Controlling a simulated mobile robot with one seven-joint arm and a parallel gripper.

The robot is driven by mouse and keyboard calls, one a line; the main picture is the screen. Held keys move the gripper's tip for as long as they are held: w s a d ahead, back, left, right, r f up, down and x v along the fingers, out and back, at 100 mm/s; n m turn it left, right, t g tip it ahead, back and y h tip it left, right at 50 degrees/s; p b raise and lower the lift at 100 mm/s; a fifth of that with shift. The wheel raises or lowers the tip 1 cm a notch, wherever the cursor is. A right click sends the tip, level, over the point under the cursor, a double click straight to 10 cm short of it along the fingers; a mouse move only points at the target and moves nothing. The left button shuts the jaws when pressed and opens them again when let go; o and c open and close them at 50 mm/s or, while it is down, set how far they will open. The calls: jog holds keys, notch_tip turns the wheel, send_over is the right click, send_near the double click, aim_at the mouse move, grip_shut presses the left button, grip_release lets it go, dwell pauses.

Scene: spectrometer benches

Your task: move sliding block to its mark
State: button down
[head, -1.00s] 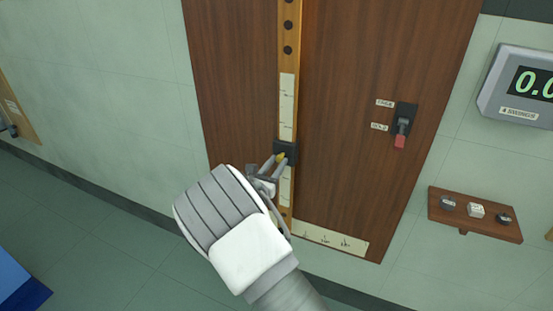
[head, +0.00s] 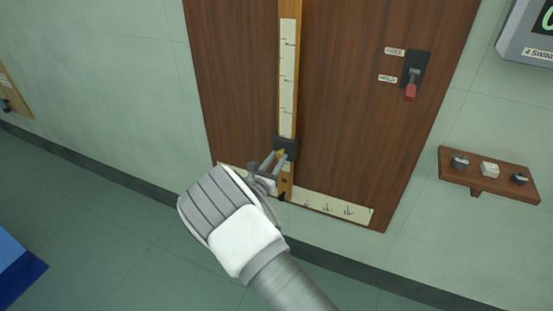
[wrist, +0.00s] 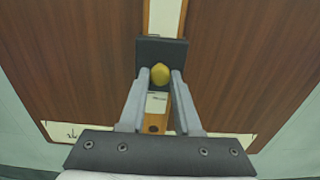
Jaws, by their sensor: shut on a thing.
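The sliding block (head: 285,146) is a dark block on the upright wooden bar (head: 287,187), near the bar's lower end. A pale scale strip (head: 287,80) with marks runs up the bar above the block. The block has a yellow knob, which shows clearly in the wrist view (wrist: 160,73). My gripper (head: 273,160) is at the block, its two fingers shut on the yellow knob. In the wrist view the dark block (wrist: 160,49) lies just past the fingertips. I cannot tell which mark on the scale is the target.
A brown wooden panel (head: 235,90) stands behind the bar. A lever with a red end (head: 411,88) is on its right side. A pale strip with marks (head: 330,208) lies along the panel's bottom. A small shelf (head: 480,178) with several small objects is at the right.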

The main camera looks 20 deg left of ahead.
jog(key=c, duration=0.6)
grip_release()
jog(key=s+a+p, duration=0.1)
jog(key=s+p, duration=0.1)
jog(key=s, duration=1.5)
jog(key=shift+s+a, duration=0.15)
jog(key=shift+s, duration=0.1)
jog(key=shift+r, duration=0.1)
